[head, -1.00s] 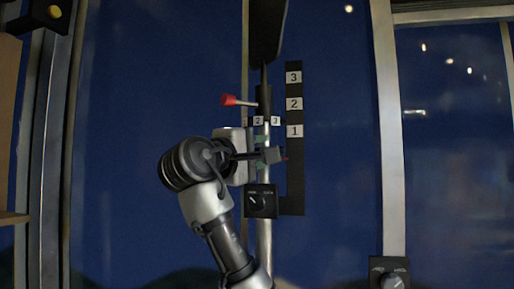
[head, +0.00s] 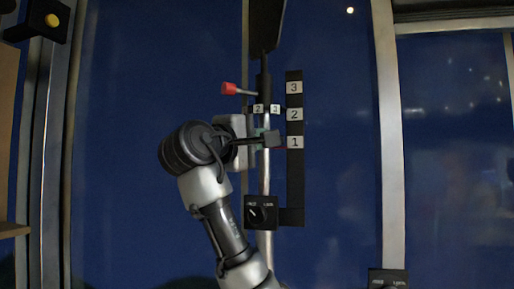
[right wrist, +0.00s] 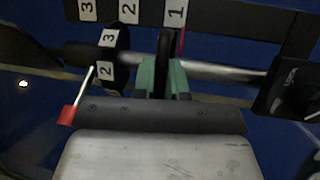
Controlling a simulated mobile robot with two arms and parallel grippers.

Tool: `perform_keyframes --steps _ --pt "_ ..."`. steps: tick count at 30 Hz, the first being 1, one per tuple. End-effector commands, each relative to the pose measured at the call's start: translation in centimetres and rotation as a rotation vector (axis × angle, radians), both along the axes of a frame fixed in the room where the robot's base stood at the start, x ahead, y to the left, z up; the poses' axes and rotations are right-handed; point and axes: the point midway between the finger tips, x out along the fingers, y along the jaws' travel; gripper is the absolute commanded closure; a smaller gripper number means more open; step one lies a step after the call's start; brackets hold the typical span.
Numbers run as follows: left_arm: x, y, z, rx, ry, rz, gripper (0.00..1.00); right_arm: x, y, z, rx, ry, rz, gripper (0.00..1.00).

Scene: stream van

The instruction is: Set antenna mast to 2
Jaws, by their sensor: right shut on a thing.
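The antenna mast (head: 265,178) is a metal tube with a dark upper part. My right gripper (head: 259,139) is shut on its black grip piece (head: 272,139); the green fingertips (right wrist: 162,78) clasp this piece (right wrist: 164,48) from both sides in the right wrist view. A black scale strip (head: 294,184) right of the mast carries 3, 2 and 1 from top to bottom. A small red pointer (right wrist: 181,40) is about level with 1. Above my gripper sit a numbered collar (head: 267,109) and a red-tipped lever (head: 229,88) pointing left. My left gripper is not in view.
A black box with a knob (head: 261,213) is fixed around the mast below my gripper, its small lettering blurred. Another knob box (head: 388,280) is at the lower right. A metal window post (head: 390,150) stands to the right. Dark glass lies behind.

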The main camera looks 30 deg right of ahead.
Motion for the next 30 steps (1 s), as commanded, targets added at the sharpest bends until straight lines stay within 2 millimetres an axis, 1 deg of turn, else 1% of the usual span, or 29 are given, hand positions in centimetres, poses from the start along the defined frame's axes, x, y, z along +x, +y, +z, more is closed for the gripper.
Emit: perform_keyframes --steps 1,3,6,9,12,20,21,25,30 --pt "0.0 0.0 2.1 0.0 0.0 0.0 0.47 -0.1 0.0 2.7 0.0 -0.002 0.0 1.0" --pt "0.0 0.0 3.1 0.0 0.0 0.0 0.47 -0.1 0.0 4.4 0.0 -0.003 0.0 1.0" --pt "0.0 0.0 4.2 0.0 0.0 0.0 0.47 0.0 0.0 6.2 -0.001 -0.002 0.001 1.0" --pt "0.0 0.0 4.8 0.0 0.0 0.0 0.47 0.0 0.0 7.1 -0.003 -0.002 0.0 1.0" --pt "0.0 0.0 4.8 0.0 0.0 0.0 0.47 0.0 0.0 7.4 -0.002 -0.002 0.0 1.0" --pt "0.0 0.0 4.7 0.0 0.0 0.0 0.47 0.0 0.0 7.2 -0.002 -0.002 0.0 1.0" --pt "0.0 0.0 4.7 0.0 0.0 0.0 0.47 0.0 0.0 7.2 -0.002 -0.002 0.0 0.84" --pt "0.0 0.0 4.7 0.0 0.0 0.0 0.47 0.0 0.0 7.2 -0.002 -0.001 0.0 0.65" --pt "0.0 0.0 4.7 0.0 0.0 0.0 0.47 0.0 0.0 7.2 -0.002 -0.001 0.0 0.63"
